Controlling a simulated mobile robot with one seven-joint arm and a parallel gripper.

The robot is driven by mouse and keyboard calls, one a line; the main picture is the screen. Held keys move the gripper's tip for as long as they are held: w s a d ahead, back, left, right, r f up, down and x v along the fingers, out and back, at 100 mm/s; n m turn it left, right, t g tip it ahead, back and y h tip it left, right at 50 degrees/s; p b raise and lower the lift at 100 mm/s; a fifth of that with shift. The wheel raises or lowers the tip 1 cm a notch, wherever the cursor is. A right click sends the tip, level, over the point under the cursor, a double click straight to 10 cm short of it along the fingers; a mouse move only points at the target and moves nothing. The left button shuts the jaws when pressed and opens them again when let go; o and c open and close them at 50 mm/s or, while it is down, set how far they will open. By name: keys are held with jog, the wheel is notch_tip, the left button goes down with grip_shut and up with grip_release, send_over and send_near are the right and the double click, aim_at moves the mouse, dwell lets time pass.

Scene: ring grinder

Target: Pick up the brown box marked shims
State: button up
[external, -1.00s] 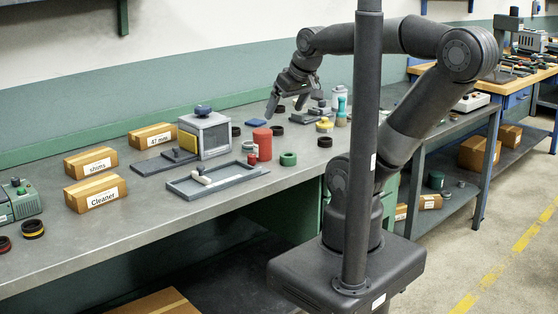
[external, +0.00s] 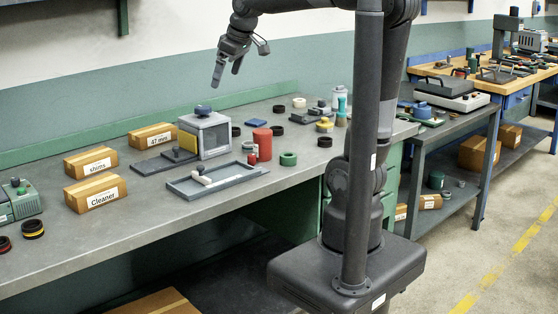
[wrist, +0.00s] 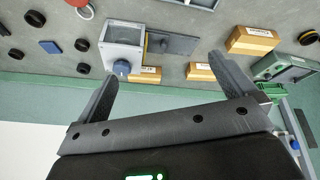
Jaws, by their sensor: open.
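The brown box marked shims (external: 91,162) sits on the grey bench at the left in the external view, just behind the box marked Cleaner (external: 95,193). In the wrist view, the shims box (wrist: 202,71) appears between the fingers, near the right one; its label is too small to read there. My gripper (external: 226,77) is open and empty, pointing down high above the bench. It is to the right of the shims box in the external view. Both fingers (wrist: 163,75) show spread apart in the wrist view.
A third box marked 47 mm (external: 152,136) stands right of the shims box. The grey grinder with a blue knob (external: 206,134) stands further right, with a shallow tray (external: 232,182) in front. A green machine (external: 22,201) is at the far left. The wall runs behind.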

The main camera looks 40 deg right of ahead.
jog(key=w+a+n+g+y, duration=0.1)
jog(key=w+a+n, duration=0.15)
jog(key=w, duration=0.35)
jog(key=w+a+n, duration=0.1)
jog(key=w+a, duration=0.3)
jog(key=w, duration=0.1)
jog(key=n+g+y, duration=0.3)
jog(key=n+y, duration=0.1)
jog(key=n, duration=0.5)
send_over(91, 155)
jog(key=d, duration=0.6)
notch_tip(91, 155, down, 18)
jog(key=shift+s+d+f, duration=0.1)
jog(key=shift+d+f, duration=0.05)
jog(key=shift+f, duration=0.1)
jog(key=shift+a+f+y, duration=0.25)
jog(key=shift+f+y, duration=0.05)
jog(key=shift+f, duration=0.15)
jog(key=x, duration=0.4)
jog(key=shift+a+f, duration=0.2)
jog(key=shift+f, duration=0.05)
jog(key=x, duration=0.5)
jog(key=shift+a+f, duration=0.1)
jog(key=shift+a, duration=0.4)
jog(key=shift+c, duration=0.3)
